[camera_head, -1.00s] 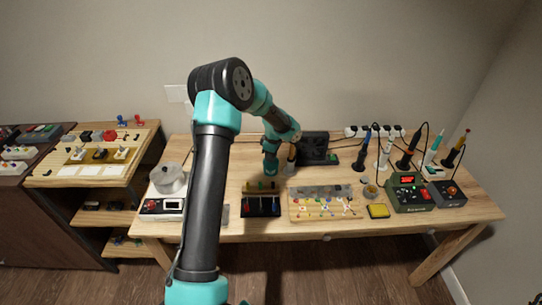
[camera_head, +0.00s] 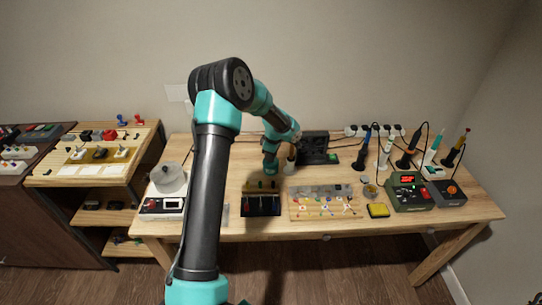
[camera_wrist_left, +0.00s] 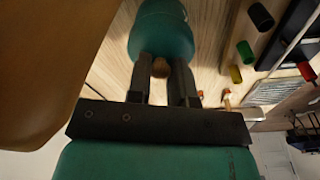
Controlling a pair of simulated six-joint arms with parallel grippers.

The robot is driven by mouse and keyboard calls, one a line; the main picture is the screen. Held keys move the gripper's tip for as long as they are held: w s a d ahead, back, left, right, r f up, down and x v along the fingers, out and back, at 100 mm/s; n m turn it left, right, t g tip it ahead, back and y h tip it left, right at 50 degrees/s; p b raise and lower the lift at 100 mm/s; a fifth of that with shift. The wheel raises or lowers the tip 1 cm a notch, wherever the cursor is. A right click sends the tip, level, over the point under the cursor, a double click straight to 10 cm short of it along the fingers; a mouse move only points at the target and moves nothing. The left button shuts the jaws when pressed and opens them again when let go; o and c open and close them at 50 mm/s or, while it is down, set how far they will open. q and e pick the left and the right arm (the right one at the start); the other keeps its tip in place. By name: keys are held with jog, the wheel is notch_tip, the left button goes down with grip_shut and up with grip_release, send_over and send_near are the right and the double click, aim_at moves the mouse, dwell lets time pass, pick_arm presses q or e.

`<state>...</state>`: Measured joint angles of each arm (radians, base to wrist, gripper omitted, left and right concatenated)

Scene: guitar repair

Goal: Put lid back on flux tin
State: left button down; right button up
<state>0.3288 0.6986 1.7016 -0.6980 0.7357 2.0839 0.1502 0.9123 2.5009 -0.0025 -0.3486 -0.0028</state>
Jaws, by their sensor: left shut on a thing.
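My left gripper (camera_wrist_left: 166,82) is shut on a small brown thing (camera_wrist_left: 160,68), of which only a little shows between the dark fingers in the left wrist view. I cannot tell whether it is part of the lid. In the head view, my left arm reaches over the table to behind the black rack, and its fingertips are hidden there. A small round container (camera_head: 370,191), possibly the flux tin, stands right of the middle, left of the green station. I cannot make out a separate lid. My right gripper is not in view.
A black rack (camera_head: 261,207) and a wooden parts board (camera_head: 325,203) stand at the table's front. A yellow sponge (camera_head: 378,210), green station (camera_head: 409,193) and several upright irons crowd the right. A black fan box (camera_head: 314,147) is at the back.

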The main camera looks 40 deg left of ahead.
pick_arm(q)
jog(key=c, duration=0.9)
grip_release()
jog(key=shift+c, duration=0.2)
jog(key=shift+o, duration=0.4)
jog(key=o, duration=0.4)
jog(key=shift+r, duration=0.1)
jog(key=shift+r, duration=3.4)
grip_shut()
